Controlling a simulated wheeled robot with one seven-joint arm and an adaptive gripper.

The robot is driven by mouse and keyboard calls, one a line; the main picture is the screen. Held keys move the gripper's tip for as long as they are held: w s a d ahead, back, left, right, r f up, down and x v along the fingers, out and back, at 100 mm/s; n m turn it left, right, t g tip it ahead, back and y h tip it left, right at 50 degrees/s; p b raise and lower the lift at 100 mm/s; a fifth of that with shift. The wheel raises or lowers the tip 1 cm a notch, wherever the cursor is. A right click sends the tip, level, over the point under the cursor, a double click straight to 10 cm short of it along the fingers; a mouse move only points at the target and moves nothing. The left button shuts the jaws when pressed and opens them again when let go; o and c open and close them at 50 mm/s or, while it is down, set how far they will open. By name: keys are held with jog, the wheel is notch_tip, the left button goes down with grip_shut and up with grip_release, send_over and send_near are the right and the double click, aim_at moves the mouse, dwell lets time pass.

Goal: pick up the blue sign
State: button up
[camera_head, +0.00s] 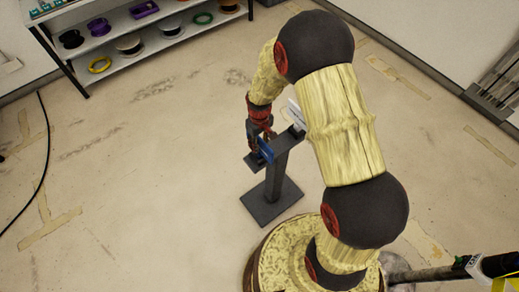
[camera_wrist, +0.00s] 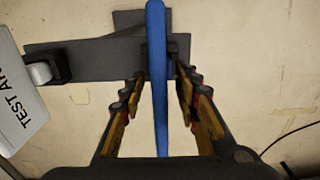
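The blue sign (camera_wrist: 157,85) shows edge-on in the wrist view, as a narrow upright strip between the two fingers of my gripper (camera_wrist: 160,80). The fingers are apart, with a visible gap on each side of the sign, so my gripper is open around it. In the head view the blue sign (camera_head: 266,151) sits at the top of a dark grey stand (camera_head: 275,180), just below my gripper (camera_head: 260,140). My fingers partly hide the sign's upper part there.
A white sign (camera_wrist: 22,105) with "TEST AR" lettering is beside it on the left in the wrist view, and near the stand's top in the head view (camera_head: 297,113). A shelf (camera_head: 130,50) with colored spools stands at the back left. Open floor surrounds the stand.

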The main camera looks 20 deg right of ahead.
jog(key=c, duration=0.3)
grip_shut()
dwell(0.7)
